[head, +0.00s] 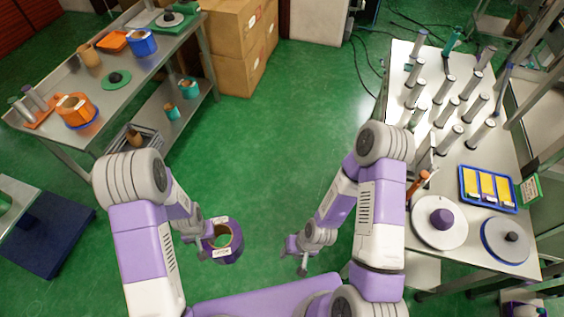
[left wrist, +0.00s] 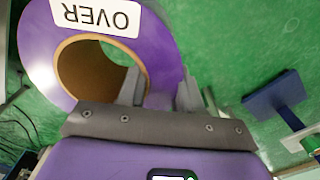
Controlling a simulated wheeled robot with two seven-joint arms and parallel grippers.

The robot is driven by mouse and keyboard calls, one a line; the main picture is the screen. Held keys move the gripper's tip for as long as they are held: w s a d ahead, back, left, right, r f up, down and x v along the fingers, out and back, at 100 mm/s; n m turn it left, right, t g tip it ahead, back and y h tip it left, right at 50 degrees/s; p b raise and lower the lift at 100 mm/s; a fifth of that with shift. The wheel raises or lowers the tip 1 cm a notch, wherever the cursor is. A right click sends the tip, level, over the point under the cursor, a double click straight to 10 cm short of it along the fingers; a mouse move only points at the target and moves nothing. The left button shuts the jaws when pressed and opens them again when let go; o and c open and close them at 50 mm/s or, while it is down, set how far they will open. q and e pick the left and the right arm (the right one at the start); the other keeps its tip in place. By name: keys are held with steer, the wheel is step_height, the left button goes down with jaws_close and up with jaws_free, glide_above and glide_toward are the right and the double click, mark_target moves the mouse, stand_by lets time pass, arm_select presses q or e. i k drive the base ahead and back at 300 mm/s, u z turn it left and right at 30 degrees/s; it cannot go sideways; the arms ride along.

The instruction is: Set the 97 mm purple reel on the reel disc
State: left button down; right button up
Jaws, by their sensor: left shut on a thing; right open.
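The purple reel (head: 237,246) is held in my left gripper (head: 211,243), low above the green floor in the head view. It has a brown core and a white label. In the left wrist view the reel (left wrist: 42,48) shows its label reading OVER, upside down. My left gripper (left wrist: 160,90) is shut on the reel's wall, one finger inside the core and one outside. My right gripper (head: 299,260) is open and empty over the floor. A pale disc with a purple hub (head: 441,220) and a blue-edged grey disc (head: 500,248) lie on the right table; I cannot tell which is the reel disc.
Several upright rolls (head: 447,105) stand on the right table (head: 470,168). A blue tray with yellow cards (head: 487,187) lies behind the discs. The left table (head: 146,75) carries orange and blue reels. Cardboard boxes (head: 232,50) stand at the back. The floor between the tables is clear.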

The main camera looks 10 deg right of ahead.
mark_target(441, 220)
steer(key=k, duration=0.65)
steer(key=z, duration=1.3)
